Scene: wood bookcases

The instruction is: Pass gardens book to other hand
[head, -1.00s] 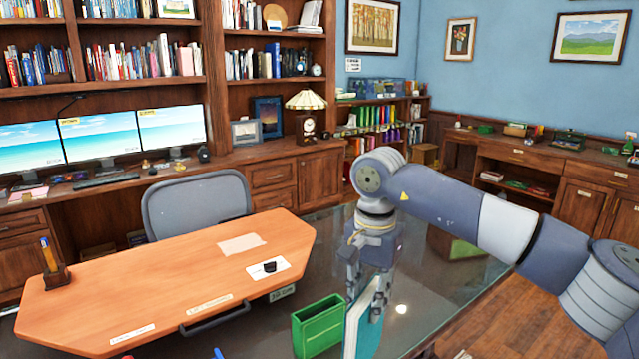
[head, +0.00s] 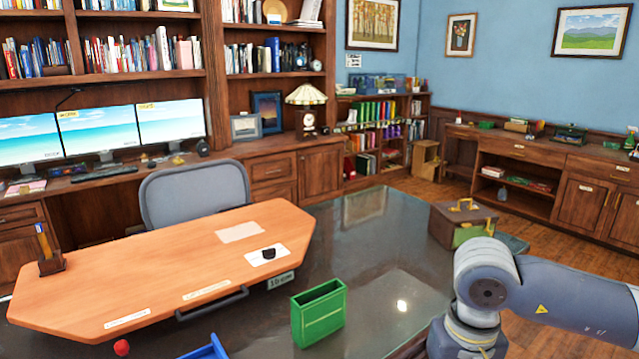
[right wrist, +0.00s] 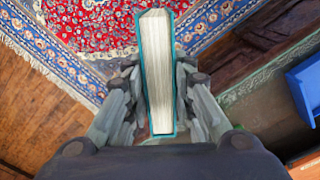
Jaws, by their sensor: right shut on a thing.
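A book with a teal cover and white page edges (right wrist: 157,60) shows in the right wrist view. No title can be read on it, so I cannot tell whether it is the gardens book. My right gripper (right wrist: 157,88) is shut on it, with a finger on each side of the covers. The book is held above the floor and a patterned rug. In the head view my right arm shows at the lower right, but its gripper and the book are below the picture. My left gripper is in neither view.
An open green holder (head: 319,314) stands on the dark glossy desk (head: 385,265). A brown box with green sides (head: 462,224) is at the desk's far right. A blue tray (head: 206,347) and red ball (head: 121,347) are at the front left. The desk's middle is clear.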

